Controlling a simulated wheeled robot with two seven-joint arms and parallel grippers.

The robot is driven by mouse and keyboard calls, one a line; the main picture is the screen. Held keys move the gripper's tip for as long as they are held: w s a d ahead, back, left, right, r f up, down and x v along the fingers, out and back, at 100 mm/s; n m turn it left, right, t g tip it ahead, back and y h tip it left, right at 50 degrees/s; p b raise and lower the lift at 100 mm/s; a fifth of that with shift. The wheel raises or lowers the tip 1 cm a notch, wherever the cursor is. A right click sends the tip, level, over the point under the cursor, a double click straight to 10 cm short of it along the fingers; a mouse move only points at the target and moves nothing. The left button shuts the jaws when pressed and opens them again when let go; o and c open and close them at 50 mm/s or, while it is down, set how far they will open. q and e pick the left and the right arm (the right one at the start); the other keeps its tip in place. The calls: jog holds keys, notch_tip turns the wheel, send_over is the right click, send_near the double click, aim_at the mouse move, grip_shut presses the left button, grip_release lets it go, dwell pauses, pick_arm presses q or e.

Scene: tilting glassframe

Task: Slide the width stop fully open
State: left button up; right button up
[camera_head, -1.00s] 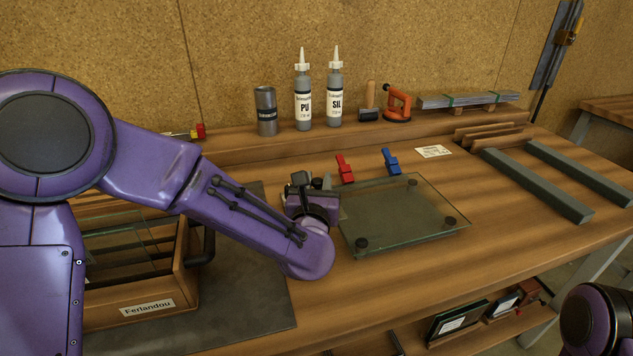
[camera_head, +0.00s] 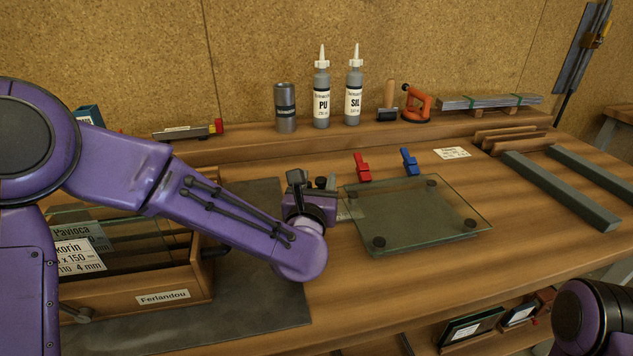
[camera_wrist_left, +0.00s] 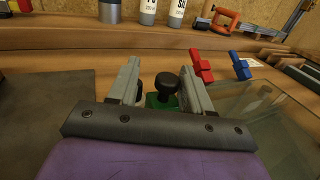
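In the left wrist view a black knob (camera_wrist_left: 166,82) on a green base (camera_wrist_left: 160,101) stands between the fingers of my left gripper (camera_wrist_left: 160,76). This may be the width stop; I cannot tell for sure. The two grey fingers are apart, one on each side of the knob, and I see no firm grip on it. In the head view my left gripper (camera_head: 311,187) is low over the bench, just left of a glass pane (camera_head: 415,215) with black round pads at its corners. The arm and wrist hide most of the knob there. My right gripper is out of view.
A wooden box (camera_head: 175,285) with glass sheets stands on a dark mat (camera_head: 270,300) at left. Red (camera_head: 362,167) and blue (camera_head: 409,161) clamps lie behind the pane. Bottles (camera_head: 321,103) stand on the back ledge. Grey rails (camera_head: 560,190) lie at right.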

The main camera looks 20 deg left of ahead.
pick_arm(q)
jog(key=shift+d, duration=0.2)
jog(key=s, duration=0.3)
jog(key=s+b, duration=0.1)
jog(key=s, duration=0.2)
jog(key=s+d, duration=0.1)
jog(key=s, duration=0.2)
jog(key=shift+s, duration=0.75)
